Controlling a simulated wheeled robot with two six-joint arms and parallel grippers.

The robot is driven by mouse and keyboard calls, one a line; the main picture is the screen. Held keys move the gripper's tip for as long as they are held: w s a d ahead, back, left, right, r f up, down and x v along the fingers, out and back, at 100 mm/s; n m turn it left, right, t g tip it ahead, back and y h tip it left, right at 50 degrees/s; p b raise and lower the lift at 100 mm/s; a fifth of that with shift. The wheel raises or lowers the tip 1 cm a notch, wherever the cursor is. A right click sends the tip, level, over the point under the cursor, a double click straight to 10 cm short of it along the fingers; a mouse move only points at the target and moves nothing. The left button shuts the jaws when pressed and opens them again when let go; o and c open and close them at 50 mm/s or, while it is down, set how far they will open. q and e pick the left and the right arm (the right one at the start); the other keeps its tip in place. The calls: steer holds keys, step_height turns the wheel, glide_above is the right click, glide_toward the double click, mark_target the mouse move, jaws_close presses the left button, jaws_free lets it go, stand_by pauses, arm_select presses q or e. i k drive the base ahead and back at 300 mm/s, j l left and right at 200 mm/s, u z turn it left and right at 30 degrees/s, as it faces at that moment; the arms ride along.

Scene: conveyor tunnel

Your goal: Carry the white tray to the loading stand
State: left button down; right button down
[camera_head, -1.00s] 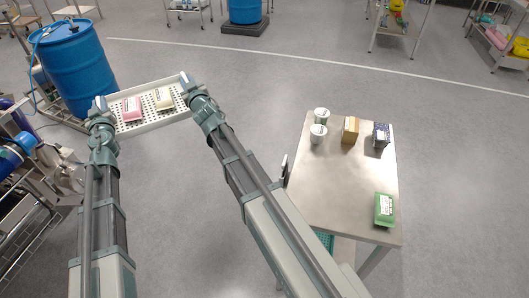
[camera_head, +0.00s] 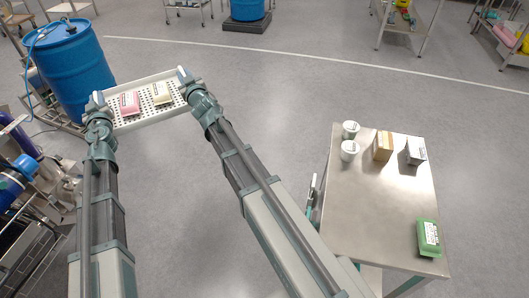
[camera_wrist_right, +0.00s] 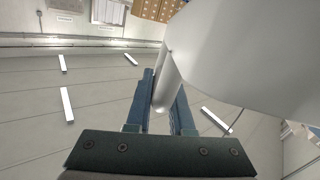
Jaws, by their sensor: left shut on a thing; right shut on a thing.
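The white tray (camera_head: 150,120) is held up off the floor between my two arms in the head view. It has a perforated floor and carries a pink pack (camera_head: 130,103) and a cream pack (camera_head: 162,94). My left gripper (camera_head: 97,100) is shut on the tray's left end. My right gripper (camera_head: 184,76) is shut on its right end. In the right wrist view the fingers of my right gripper (camera_wrist_right: 163,105) close around a pale rounded edge of the tray (camera_wrist_right: 225,50). I cannot tell which thing in view is the loading stand.
A steel table (camera_head: 375,205) at the right holds two white cups, a tan box (camera_head: 382,146), a grey-white box (camera_head: 415,151) and a green pack (camera_head: 428,238). A blue drum (camera_head: 72,72) stands just left of the tray. Metal machinery is at far left. The middle floor is clear.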

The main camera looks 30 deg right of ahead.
mark_target(359, 210)
steer(key=i+j, duration=0.2)
steer(key=i, duration=0.35)
steer(key=i+j, duration=0.2)
steer(key=i, duration=1.25)
steer(key=i+j+z, duration=0.1)
steer(key=i, duration=0.8)
steer(key=z, duration=4.4)
